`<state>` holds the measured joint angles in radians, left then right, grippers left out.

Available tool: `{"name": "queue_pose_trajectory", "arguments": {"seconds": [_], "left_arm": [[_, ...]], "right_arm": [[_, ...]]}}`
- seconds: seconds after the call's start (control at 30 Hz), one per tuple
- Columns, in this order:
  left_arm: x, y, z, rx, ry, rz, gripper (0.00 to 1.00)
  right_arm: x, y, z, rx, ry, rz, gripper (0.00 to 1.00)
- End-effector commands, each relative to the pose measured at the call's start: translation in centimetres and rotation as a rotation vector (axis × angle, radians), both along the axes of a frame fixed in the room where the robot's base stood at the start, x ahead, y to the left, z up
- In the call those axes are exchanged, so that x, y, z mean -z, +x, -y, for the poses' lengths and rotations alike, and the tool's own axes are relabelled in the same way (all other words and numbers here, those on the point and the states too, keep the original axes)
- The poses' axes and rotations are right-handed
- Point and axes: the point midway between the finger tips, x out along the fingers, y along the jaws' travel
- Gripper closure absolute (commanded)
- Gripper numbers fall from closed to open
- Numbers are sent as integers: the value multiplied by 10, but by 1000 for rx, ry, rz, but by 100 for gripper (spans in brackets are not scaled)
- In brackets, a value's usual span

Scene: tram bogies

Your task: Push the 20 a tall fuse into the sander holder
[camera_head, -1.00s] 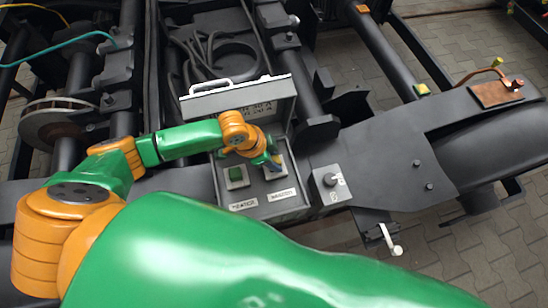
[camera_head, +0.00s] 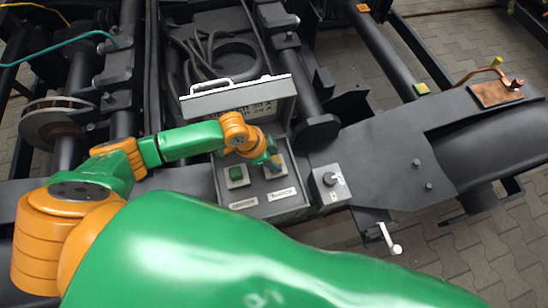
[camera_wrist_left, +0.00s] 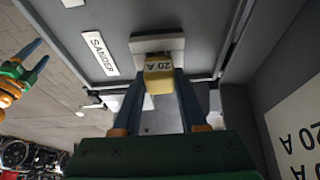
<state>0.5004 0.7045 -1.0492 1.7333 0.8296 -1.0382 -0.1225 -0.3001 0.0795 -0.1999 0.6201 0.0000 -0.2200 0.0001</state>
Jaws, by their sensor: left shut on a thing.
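My left gripper (camera_head: 273,162) is shut on a yellow fuse marked 20 A (camera_wrist_left: 159,76), held between its two blue fingers. The fuse is at the white sander holder (camera_wrist_left: 158,44), with its far end against or just in front of the holder's face; how deep it sits cannot be told. The label SANDER (camera_wrist_left: 99,53) is beside the holder. In the head view the sander holder (camera_head: 281,171) is partly hidden by my gripper. My right gripper (camera_wrist_left: 36,58) shows at the left of the wrist view, open and empty, away from the box.
The fuse box (camera_head: 262,207) has its lid (camera_head: 238,101) standing open behind my gripper. A green fuse (camera_head: 236,174) sits in the left holder. A grey box with a knob (camera_head: 329,180) is at the right. Cables (camera_head: 195,55) lie behind the lid.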

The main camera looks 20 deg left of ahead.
Motion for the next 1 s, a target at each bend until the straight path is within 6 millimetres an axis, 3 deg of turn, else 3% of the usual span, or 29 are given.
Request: {"name": "queue_pose_trajectory", "arguments": {"seconds": [0.2,0.23,0.33,0.37,0.67,1.0], "left_arm": [[5,0,0,0,-1,1,100],[5,0,0,0,-1,1,53],[4,0,0,0,-1,1,26],[4,0,0,0,-1,1,23],[2,0,-1,0,0,0,23],[-50,-12,-18,0,0,2,23]], "right_arm": [[3,0,0,0,0,0,29],[3,0,0,0,0,0,29],[3,0,0,0,0,0,29],[3,0,0,0,0,0,29],[1,0,0,0,0,0,29],[-14,0,0,0,0,0,29]]}}
